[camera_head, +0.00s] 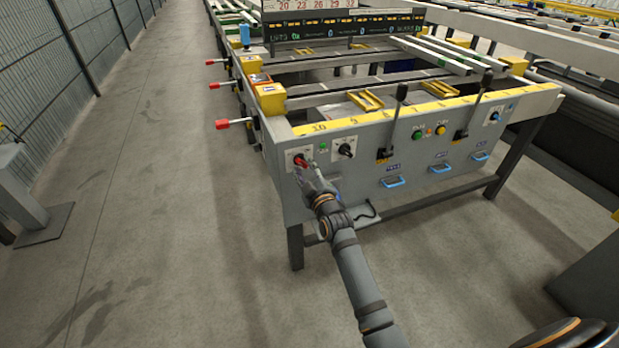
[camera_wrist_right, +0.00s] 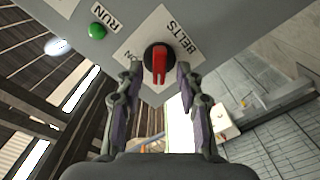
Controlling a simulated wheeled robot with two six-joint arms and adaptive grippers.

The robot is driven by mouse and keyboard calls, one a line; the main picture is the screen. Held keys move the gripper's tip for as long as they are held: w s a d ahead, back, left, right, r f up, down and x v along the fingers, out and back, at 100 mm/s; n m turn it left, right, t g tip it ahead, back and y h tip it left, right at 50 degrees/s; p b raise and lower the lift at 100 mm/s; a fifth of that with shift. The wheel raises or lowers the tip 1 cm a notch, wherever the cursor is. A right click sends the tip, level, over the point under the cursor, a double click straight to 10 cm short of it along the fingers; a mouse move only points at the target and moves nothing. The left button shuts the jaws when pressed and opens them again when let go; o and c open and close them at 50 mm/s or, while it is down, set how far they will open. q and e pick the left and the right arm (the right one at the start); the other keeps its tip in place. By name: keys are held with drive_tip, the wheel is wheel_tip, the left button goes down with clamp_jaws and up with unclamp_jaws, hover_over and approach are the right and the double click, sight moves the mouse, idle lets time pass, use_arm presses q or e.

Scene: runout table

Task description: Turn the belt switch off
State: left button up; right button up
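The belt switch (camera_head: 300,159) is a red-handled rotary knob on a white plate at the left end of the grey panel. In the right wrist view the switch (camera_wrist_right: 159,62) has a black round base and a plate lettered BELTS; its red handle points down in that picture. My right gripper (camera_head: 307,174) is at the switch. In the right wrist view its fingers (camera_wrist_right: 159,76) are open, one on each side of the red handle, with gaps showing; whether a fingertip touches the base is unclear. My left gripper is in neither view.
A green RUN light (camera_wrist_right: 97,31) sits beside the switch plate. A black-handled rotary switch (camera_head: 345,150) is to its right. Black levers (camera_head: 393,115), blue handles (camera_head: 393,182) and buttons line the panel. Red-tipped rods (camera_head: 222,124) stick out left.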

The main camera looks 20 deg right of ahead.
drive_tip(key=s, duration=1)
drive_tip(key=shift+s+d, duration=0.2)
drive_tip(key=shift+s, duration=0.2)
